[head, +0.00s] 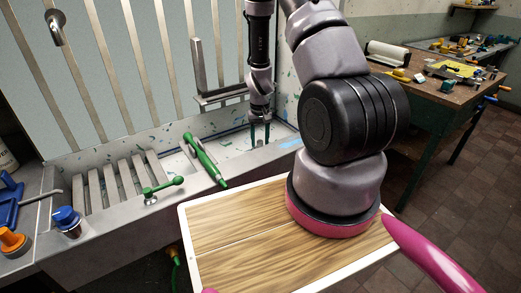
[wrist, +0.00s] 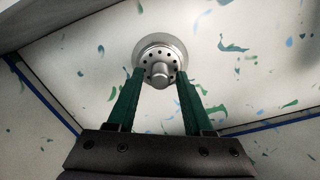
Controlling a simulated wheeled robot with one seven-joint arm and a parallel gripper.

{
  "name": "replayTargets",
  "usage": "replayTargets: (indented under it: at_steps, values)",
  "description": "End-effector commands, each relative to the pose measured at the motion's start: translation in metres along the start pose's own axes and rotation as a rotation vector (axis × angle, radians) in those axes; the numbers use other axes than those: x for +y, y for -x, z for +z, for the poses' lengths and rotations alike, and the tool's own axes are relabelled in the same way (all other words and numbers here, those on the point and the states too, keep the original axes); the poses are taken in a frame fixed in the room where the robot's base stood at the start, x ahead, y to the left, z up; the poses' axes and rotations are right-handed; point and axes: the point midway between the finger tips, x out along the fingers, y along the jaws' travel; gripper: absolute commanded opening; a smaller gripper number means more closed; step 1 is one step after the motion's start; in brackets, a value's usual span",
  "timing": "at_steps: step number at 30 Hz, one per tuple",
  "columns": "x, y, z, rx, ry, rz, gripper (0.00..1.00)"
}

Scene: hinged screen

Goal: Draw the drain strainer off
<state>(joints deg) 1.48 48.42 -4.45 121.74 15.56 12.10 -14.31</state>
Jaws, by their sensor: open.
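The drain strainer (wrist: 160,55) is a round silver metal piece with small holes and a central knob, seated in the paint-spattered basin floor in the wrist view. My gripper (wrist: 160,80) is open, its two green fingers on either side of the strainer's near part in the picture. I cannot tell whether the fingers touch it or hover above. In the head view my gripper (head: 260,133) points down into the basin (head: 236,140), near its right corner. A small grey piece beneath the fingers is too small to make out there.
A metal grille (head: 105,60) with upright bars stands behind the basin. A green tool (head: 205,160) lies across the basin's front rim, left of my gripper.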

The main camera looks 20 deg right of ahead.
Motion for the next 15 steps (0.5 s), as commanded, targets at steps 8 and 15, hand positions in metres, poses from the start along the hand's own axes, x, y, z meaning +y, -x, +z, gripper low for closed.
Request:
replayTargets:
  at_steps: [8, 15]
  values:
    - [0.0, -0.0001, -0.0002, 0.0, 0.0, 0.0, 0.32]
    - [-0.0001, 0.0002, -0.0003, 0.0, 0.0, 0.0, 0.0]
